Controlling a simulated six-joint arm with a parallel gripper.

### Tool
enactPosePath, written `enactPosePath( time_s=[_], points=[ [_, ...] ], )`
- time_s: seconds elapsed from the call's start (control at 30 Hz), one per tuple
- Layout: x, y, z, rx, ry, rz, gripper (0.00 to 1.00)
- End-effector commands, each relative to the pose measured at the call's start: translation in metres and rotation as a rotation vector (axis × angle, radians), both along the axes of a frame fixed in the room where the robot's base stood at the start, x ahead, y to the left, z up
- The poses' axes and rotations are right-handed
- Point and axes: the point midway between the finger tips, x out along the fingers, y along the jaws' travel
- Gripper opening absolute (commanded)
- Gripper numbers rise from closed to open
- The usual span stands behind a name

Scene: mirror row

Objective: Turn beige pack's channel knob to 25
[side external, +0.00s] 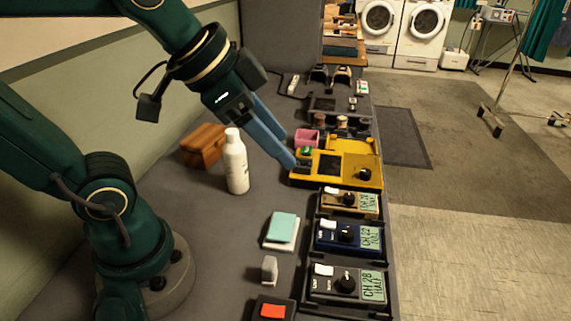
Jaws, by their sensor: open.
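The beige pack (331,200) lies in the row of packs on the right of the table. It has a white part at its left, a black channel knob (348,199) and a green display (369,203) at its right. The display text is too small to read surely. My gripper (298,163) has long blue fingers and is open. Its tips are at the left end of the yellow unit (331,179), behind and left of the beige pack and apart from its knob. I cannot tell whether the tips touch the yellow unit.
Nearer are a blue pack (328,237) showing CH 22 and a black pack (325,284) showing CH 28. A white bottle (236,162), a brown box (204,145), teal-topped pads (283,228) and a red-topped block (273,311) stand left. Table left of the packs is partly clear.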

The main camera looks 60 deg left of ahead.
Motion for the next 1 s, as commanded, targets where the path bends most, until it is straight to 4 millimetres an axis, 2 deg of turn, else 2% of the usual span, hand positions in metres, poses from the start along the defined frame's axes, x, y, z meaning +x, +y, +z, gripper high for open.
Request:
enactPosePath(
  time_s=[0.2,0.33,0.6,1.0],
  points=[
    [-0.031,0.010,-0.013,-0.037,0.030,0.154,0.58],
    [-0.043,0.016,-0.023,-0.059,0.068,0.248,0.58],
    [-0.048,0.019,-0.029,-0.093,0.102,0.338,0.58],
    [-0.047,0.019,-0.028,-0.072,0.099,0.300,0.59]
  ],
)
